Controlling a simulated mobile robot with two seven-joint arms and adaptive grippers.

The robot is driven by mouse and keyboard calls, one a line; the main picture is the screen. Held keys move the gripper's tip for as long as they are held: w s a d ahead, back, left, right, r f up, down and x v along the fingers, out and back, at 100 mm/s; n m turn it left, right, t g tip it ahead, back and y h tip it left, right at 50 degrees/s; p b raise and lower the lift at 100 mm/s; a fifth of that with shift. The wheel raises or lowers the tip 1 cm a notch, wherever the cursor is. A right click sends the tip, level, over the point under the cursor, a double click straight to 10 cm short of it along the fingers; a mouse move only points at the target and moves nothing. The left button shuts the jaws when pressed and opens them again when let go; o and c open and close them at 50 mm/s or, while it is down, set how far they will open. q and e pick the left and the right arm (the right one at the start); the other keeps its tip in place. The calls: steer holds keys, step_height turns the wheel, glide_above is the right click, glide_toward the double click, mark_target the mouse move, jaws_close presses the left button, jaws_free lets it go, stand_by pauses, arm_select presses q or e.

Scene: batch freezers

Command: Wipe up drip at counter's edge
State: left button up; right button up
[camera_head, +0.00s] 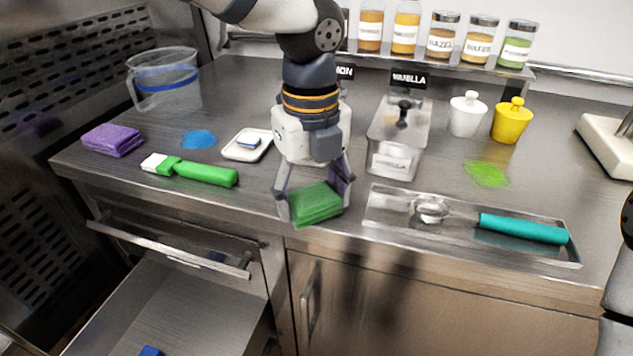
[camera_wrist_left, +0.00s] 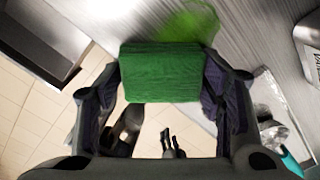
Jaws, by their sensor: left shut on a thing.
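My left gripper (camera_head: 315,192) points down at the counter's front edge. It is shut on a folded green cloth (camera_head: 316,206), one finger on each side. The cloth also shows in the left wrist view (camera_wrist_left: 162,73), where floor tiles show below it, so it is at or just past the edge. Whether it touches the counter I cannot tell. A bright green wet patch (camera_wrist_left: 190,20) lies on the counter just beyond the cloth in the wrist view; my gripper hides that spot in the head view.
A metal tray (camera_head: 380,216) with a teal-handled scoop lies right of the cloth. A vanilla pan (camera_head: 394,162) stands behind. A green-handled brush (camera_head: 205,173), a blue patch (camera_head: 199,139) and a purple cloth (camera_head: 113,140) lie left. An open drawer (camera_head: 165,305) juts out below. Another green patch (camera_head: 487,174) lies right.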

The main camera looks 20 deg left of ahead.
arm_select(q)
steer(key=shift+r, duration=3)
steer(key=shift+r, duration=1.5)
